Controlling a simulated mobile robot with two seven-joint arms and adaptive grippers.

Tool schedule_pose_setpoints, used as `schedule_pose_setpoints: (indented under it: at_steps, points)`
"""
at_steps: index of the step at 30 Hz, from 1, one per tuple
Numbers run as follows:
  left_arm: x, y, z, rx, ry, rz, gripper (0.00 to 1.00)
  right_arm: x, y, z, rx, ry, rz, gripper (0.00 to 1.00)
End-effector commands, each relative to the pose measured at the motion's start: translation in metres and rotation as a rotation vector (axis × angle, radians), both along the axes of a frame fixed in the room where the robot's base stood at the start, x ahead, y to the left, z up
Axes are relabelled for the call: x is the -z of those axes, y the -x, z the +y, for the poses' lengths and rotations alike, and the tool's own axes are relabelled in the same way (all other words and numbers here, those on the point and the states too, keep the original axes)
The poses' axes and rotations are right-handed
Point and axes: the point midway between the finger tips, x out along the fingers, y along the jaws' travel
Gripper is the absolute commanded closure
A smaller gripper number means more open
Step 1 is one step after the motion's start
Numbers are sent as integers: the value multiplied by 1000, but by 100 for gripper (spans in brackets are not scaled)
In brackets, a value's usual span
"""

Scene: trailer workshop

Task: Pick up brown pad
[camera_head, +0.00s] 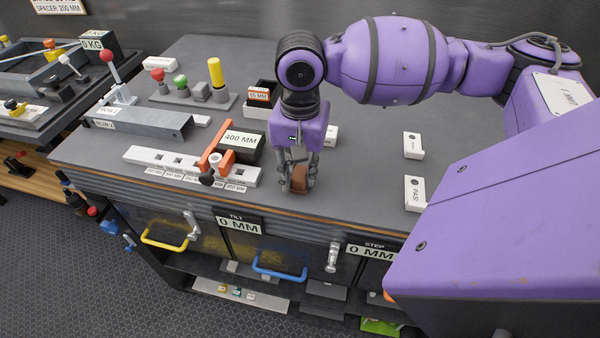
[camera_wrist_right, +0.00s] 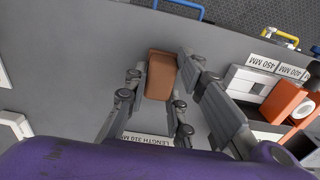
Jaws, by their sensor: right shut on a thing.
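The brown pad (camera_head: 299,179) is a small brown block near the front edge of the grey workbench (camera_head: 370,165). My right gripper (camera_head: 298,186) reaches down over it from above, with a finger on each side. In the right wrist view the brown pad (camera_wrist_right: 161,77) sits between the two fingertips of my right gripper (camera_wrist_right: 165,72), which is shut on it. Whether the pad touches the bench or hangs just above it, I cannot tell. My left gripper is not in either view.
Left of the pad is a white slotted rail (camera_head: 190,165) with an orange clamp (camera_head: 213,140) and a black 400 MM block (camera_head: 241,140). White blocks (camera_head: 413,145) stand to the right. Drawers with yellow (camera_head: 165,242) and blue (camera_head: 278,272) handles are below the front edge.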

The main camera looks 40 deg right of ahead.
Motion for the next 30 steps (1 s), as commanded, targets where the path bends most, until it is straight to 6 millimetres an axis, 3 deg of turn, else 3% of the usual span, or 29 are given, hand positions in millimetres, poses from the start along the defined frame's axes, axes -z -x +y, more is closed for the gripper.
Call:
schedule_pose_setpoints:
  at_steps: [10, 17, 27, 30]
  points:
    - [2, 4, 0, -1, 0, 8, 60, -4, -1, 0, 0, -1, -2, 100]
    - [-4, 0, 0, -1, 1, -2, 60, -31, -1, 0, 1, 0, -5, 100]
    - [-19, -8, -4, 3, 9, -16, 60, -101, 23, 56, -10, -5, -9, 100]
    - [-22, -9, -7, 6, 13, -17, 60, -110, 35, 79, -9, -4, -6, 100]
